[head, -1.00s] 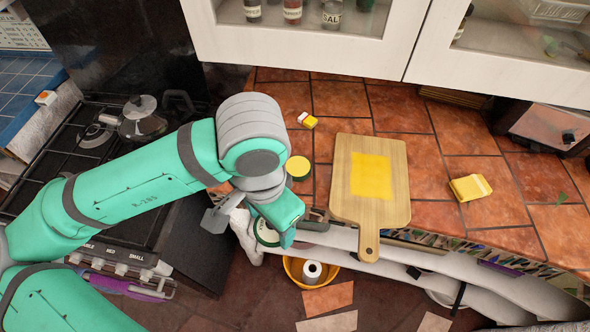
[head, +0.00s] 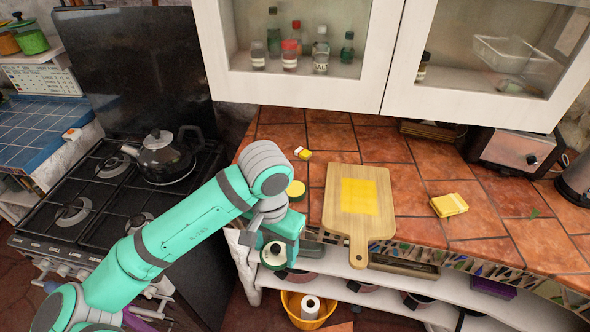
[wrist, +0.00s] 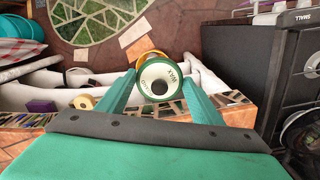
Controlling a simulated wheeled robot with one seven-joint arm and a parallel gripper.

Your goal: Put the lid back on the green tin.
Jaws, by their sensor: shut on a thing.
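A round cream-and-green lid with a black knob (head: 273,256) is held by my gripper (wrist: 158,78). In the wrist view the lid (wrist: 162,72) sits between the two fingers, its face and part of a label showing. My gripper is shut on it, in front of the counter's front edge and clear of the worktop.
A wooden cutting board (head: 336,210) with a yellow cloth (head: 360,196) lies right of the tin. A small yellow-and-white box (head: 303,153) is behind it. The stove with a kettle (head: 164,157) is left. Glass-fronted cabinets (head: 290,85) hang above. A yellow bucket (head: 305,318) stands below.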

